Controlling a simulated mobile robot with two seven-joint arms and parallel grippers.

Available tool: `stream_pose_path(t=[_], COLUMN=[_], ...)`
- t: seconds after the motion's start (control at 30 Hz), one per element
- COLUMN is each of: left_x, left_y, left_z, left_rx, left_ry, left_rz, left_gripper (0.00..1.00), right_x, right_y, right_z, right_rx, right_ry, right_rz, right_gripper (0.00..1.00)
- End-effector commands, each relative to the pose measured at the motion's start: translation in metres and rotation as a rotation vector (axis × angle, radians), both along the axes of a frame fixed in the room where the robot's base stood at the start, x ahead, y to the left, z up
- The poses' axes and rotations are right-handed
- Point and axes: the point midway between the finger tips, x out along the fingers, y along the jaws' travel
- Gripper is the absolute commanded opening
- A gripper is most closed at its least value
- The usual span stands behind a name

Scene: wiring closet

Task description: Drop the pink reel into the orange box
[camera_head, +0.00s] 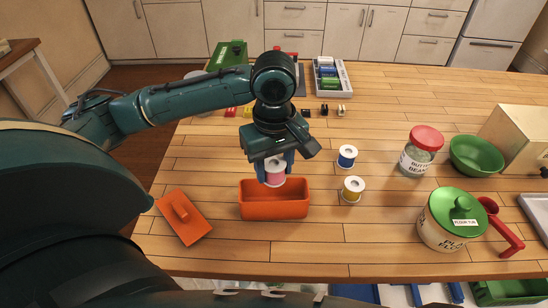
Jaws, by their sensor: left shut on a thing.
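My left gripper (275,170) is shut on the pink reel (275,177), a white-flanged spool with pink winding. It holds the reel upright at the back part of the orange box (274,210), its lower end overlapping the box's opening in the picture. I cannot tell exactly how far the reel is above the box floor. The orange box is open and empty where it shows. Its orange lid (183,217) lies on the table to the left. My right gripper is not in view.
A blue reel (347,157) and a yellow reel (353,190) stand right of the box. Further right are a jar with a red lid (422,151), a green bowl (476,156) and a canister with a green lid (450,222). The table front by the box is clear.

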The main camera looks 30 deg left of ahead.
Motion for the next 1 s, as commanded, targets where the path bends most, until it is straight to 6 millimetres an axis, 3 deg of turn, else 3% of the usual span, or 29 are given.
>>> stream_pose_path(t=[0.5, 1.0], left_x=[0.0, 0.0], left_y=[0.0, 0.0], left_z=[-0.05, -0.06], left_rx=[0.001, 0.001], left_ry=[0.002, -0.001], left_rz=[-0.001, -0.001], left_gripper=[0.2, 0.2], right_x=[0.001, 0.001], right_y=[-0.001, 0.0], right_z=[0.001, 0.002], right_rx=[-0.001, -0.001], right_ry=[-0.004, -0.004], right_rz=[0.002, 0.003], right_gripper=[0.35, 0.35])
